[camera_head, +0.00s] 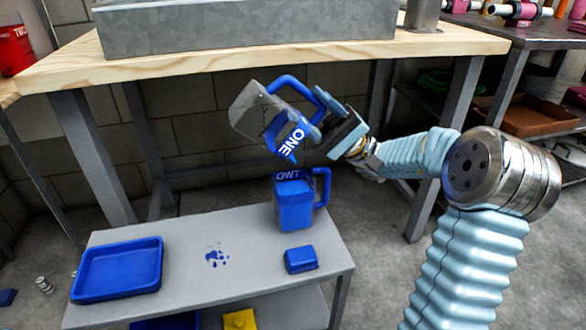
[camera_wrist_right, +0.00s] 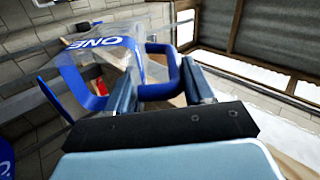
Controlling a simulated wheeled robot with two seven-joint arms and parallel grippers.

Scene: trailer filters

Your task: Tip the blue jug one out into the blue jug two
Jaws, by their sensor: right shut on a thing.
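Blue jug one (camera_head: 283,133), clear-bodied with a blue band, spout and handle, is held tilted in the air, its spout pointing down. My right gripper (camera_head: 333,120) is shut on its blue handle; the jug also shows in the right wrist view (camera_wrist_right: 105,62), ahead of the right gripper (camera_wrist_right: 165,85). Blue jug two (camera_head: 295,205) stands upright on the low grey table, directly under the spout, with its handle to the right. It looks blue inside. I cannot see a clear stream between the jugs. My left gripper is not in view.
The low grey table (camera_head: 210,225) also holds a blue tray (camera_head: 118,268), a small blue block (camera_head: 300,260) and blue splashes (camera_head: 215,256). A wooden workbench (camera_head: 190,65) with a grey metal trough (camera_head: 250,28) stands behind. A red container (camera_head: 15,50) is at far left.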

